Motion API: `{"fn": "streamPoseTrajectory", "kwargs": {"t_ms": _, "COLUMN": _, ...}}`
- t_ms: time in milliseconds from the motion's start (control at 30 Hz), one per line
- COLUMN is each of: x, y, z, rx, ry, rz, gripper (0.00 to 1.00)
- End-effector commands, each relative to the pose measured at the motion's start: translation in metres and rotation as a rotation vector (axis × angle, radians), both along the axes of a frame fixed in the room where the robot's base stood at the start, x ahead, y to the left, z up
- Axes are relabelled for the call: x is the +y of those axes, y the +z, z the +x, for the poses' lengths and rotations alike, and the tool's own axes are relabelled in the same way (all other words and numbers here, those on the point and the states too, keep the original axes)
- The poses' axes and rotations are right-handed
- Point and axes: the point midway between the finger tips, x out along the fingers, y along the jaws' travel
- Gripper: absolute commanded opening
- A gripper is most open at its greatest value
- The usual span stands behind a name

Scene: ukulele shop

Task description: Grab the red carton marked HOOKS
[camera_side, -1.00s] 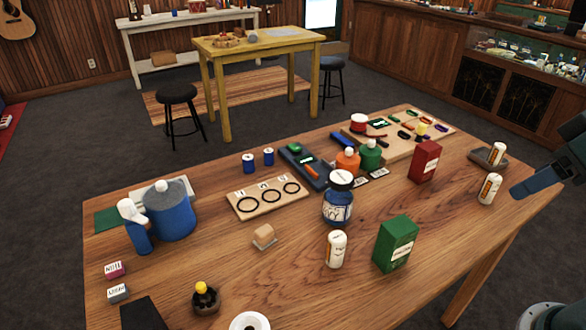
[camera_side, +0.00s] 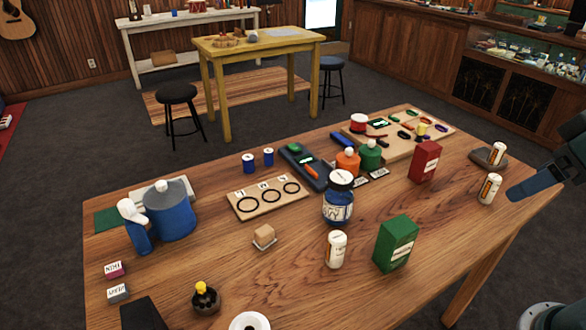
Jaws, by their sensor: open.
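The red carton (camera_side: 424,162) stands upright on the right part of the wooden table. A pale label shows on its front, but its lettering is too small to read. A green carton (camera_side: 396,244) of similar shape stands nearer the camera. My gripper (camera_side: 520,191) shows only in part at the right edge, as a dark teal finger pointing left. It is open, clear of the red carton and to its right. The rest of the gripper is hidden or outside the frame.
A wooden board with coloured parts (camera_side: 440,128) lies behind the carton. A blue jar (camera_side: 338,207) stands left of it.

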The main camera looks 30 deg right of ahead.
Motion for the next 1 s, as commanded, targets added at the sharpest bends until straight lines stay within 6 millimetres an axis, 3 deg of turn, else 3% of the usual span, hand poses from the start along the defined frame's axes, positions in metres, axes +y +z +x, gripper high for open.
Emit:
{"fn": "streamPoseTrajectory", "kwargs": {"t_ms": 167, "x": -0.001, "y": 0.001, "z": 0.003, "rx": 0.002, "ry": 0.000, "rz": -0.001, "gripper": 0.80}}
{"fn": "streamPoseTrajectory", "kwargs": {"t_ms": 367, "x": -0.005, "y": 0.006, "z": 0.020, "rx": 0.012, "ry": -0.003, "rz": -0.008, "gripper": 0.80}}
{"fn": "streamPoseTrajectory", "kwargs": {"t_ms": 667, "x": -0.024, "y": 0.012, "z": 0.076, "rx": 0.041, "ry": -0.002, "rz": -0.022, "gripper": 0.80}}
{"fn": "streamPoseTrajectory", "kwargs": {"t_ms": 1000, "x": -0.064, "y": 0.002, "z": 0.146, "rx": 0.068, "ry": -0.001, "rz": -0.027, "gripper": 0.80}}
